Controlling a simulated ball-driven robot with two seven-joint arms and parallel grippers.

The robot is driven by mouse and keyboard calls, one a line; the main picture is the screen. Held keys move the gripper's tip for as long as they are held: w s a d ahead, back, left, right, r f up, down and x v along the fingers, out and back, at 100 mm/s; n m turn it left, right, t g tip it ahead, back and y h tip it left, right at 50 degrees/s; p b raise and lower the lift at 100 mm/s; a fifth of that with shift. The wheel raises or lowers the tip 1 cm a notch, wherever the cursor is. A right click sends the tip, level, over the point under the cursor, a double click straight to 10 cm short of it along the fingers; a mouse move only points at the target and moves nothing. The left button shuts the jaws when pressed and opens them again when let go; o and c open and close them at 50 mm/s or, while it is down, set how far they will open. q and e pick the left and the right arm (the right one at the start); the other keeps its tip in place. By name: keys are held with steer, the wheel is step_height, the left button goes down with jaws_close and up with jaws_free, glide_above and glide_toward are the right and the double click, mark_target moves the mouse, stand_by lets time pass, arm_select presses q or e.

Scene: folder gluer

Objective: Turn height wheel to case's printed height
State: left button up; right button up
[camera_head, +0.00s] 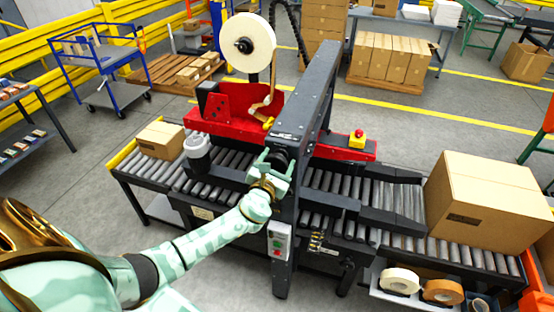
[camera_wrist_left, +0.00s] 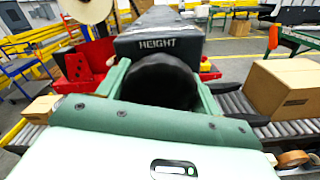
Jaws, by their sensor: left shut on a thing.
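The height wheel (camera_wrist_left: 160,80) is a round black knob on the dark column of the machine, under a plate marked HEIGHT (camera_wrist_left: 157,43) in the left wrist view. My left gripper (camera_head: 274,165) is shut on the wheel, one green finger on each side of it. In the head view the gripper mostly hides the wheel. A large cardboard case (camera_head: 490,205) sits on the rollers at the right; a dark printed label shows on its front, too small to read. It also shows in the left wrist view (camera_wrist_left: 288,88). My right gripper is not in view.
A small carton (camera_head: 160,140) lies at the left end of the roller conveyor (camera_head: 330,185). A tape roll (camera_head: 247,43) stands above the red tape head. A red stop button (camera_head: 358,137) sits behind the column. A tray with tape rolls (camera_head: 400,281) is at front right.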

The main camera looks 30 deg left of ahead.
arm_select(q)
steer(key=shift+w+r, duration=0.1)
steer(key=shift+r, duration=0.1)
stand_by(0.4)
steer(key=o, duration=0.8)
steer(key=shift+o, duration=1)
steer(key=shift+f+m, duration=0.15)
steer(key=shift+m, duration=0.15)
steer(key=b+v, duration=0.1)
steer(key=v, duration=1.5)
steer(key=shift+b, duration=0.3)
steer(key=shift+d, duration=0.1)
